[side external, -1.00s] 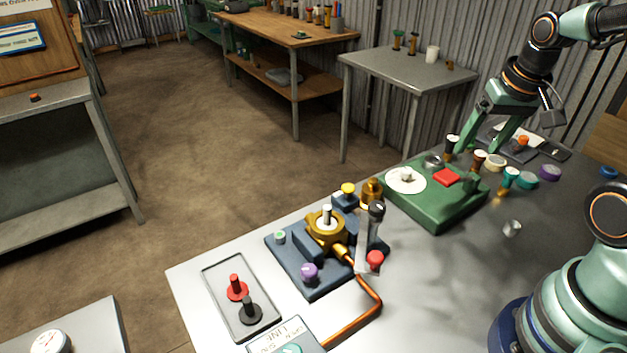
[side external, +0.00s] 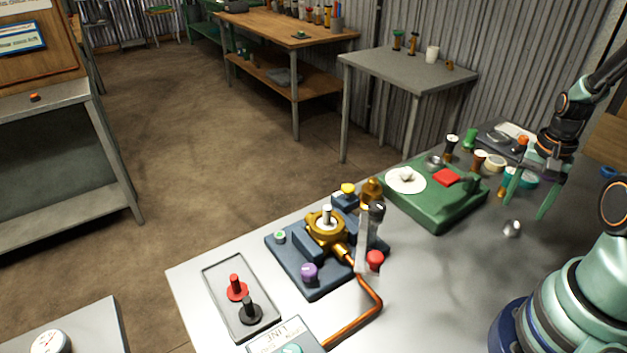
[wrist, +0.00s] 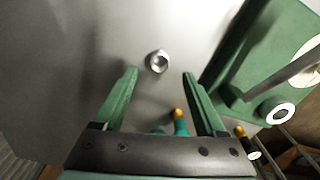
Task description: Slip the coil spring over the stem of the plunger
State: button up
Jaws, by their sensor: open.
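The small silvery ring-shaped piece (side external: 512,229), which looks like the coil spring, lies on the bare grey bench; in the wrist view (wrist: 158,61) it shows with a dark middle, just beyond and between my fingertips. My gripper (side external: 525,202) is open and empty, above the bench near the spring and not touching it; both fingers show in the wrist view (wrist: 160,74). A pale upright stem (side external: 326,213), seemingly the plunger's, stands in a brass body (side external: 322,232) on a blue fixture (side external: 318,283). The lower part of the stem is hidden in the body.
A green block (side external: 433,215) with a white disc and a red pad stands between the fixture and the spring. Several small bottles and rolls stand behind my gripper. A tray (side external: 213,279) with red and black knobbed parts lies front left. The bench around the spring is clear.

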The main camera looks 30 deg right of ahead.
aim_at(516, 221)
jog(key=shift+f, duration=3)
grip_shut()
